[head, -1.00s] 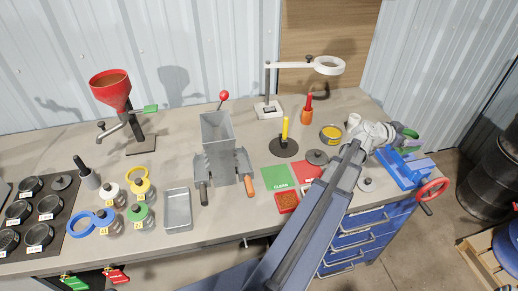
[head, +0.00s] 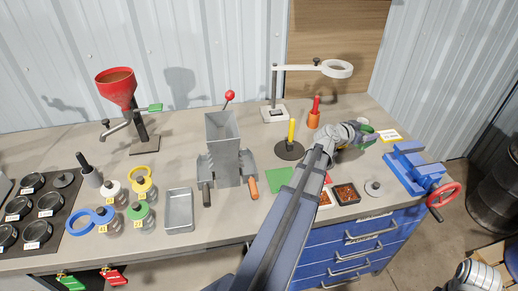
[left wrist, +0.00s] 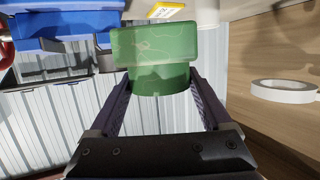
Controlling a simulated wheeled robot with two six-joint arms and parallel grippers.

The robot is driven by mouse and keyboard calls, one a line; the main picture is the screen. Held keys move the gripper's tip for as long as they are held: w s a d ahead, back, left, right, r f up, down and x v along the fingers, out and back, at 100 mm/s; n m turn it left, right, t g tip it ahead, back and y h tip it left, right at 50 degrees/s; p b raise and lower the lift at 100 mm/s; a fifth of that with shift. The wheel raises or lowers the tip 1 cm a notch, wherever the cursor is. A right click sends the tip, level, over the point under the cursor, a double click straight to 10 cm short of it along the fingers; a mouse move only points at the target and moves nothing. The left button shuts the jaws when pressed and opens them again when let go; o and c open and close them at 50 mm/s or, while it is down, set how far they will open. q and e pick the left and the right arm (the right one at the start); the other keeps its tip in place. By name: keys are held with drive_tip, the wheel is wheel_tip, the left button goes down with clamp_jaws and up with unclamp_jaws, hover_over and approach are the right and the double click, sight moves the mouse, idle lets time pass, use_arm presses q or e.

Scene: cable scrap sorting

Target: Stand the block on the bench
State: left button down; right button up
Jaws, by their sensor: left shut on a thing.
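A green block (left wrist: 153,45) with a flat rectangular face and a rounded green part (left wrist: 160,82) sits between the fingers of my left gripper (left wrist: 162,95) in the left wrist view. The fingers are shut on the rounded part. In the head view my left gripper (head: 362,135) is over the right back part of the bench (head: 250,215), left of the blue vise, and mostly hides the block. I cannot tell if the block touches the bench. My right gripper is out of view.
The blue vise (head: 410,165) with its red wheel stands at the right edge. A yellow-edged card (head: 389,136) lies behind it. Trays with red scrap (head: 346,193) are in front.

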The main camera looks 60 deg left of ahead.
use_arm(q)
wheel_tip(320, 180, down, 10)
drive_tip(key=b, duration=1)
drive_tip(key=shift+f, duration=0.15)
unclamp_jaws()
drive_tip(key=shift+r, duration=0.35)
drive_tip(key=p+v, duration=0.3)
drive_tip(key=v, duration=0.9)
drive_tip(key=shift+f, duration=0.1)
drive_tip(key=shift+w+d, duration=0.1)
